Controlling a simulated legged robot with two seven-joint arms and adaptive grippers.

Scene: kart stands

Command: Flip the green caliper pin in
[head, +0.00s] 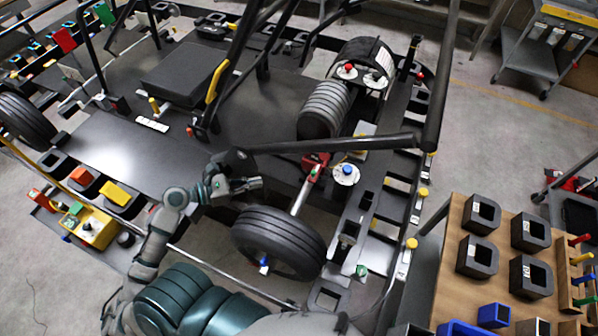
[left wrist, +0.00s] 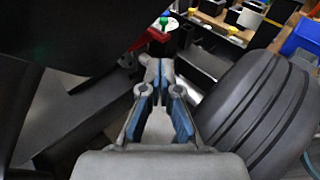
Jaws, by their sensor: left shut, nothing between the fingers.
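A green knob (left wrist: 164,21) stands on a pale round disc beside a red bracket (left wrist: 152,36), ahead of the fingertips in the left wrist view. In the head view a small green piece (head: 361,270) lies right of the black wheel (head: 280,243); I cannot tell if it is the same part. A red caliper (head: 315,166) sits above the wheel, beside a white disc with a blue-looking knob (head: 347,170). My left gripper (head: 258,183) is shut and empty, left of the red caliper and apart from it. It also shows in the left wrist view (left wrist: 157,68). My right gripper is out of view.
A dark frame bar (head: 330,144) crosses just above my left gripper. The wheel is close on its lower right. A wooden table (head: 455,255) with black and blue bins stands at right. A yellow box (head: 95,230) is at left.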

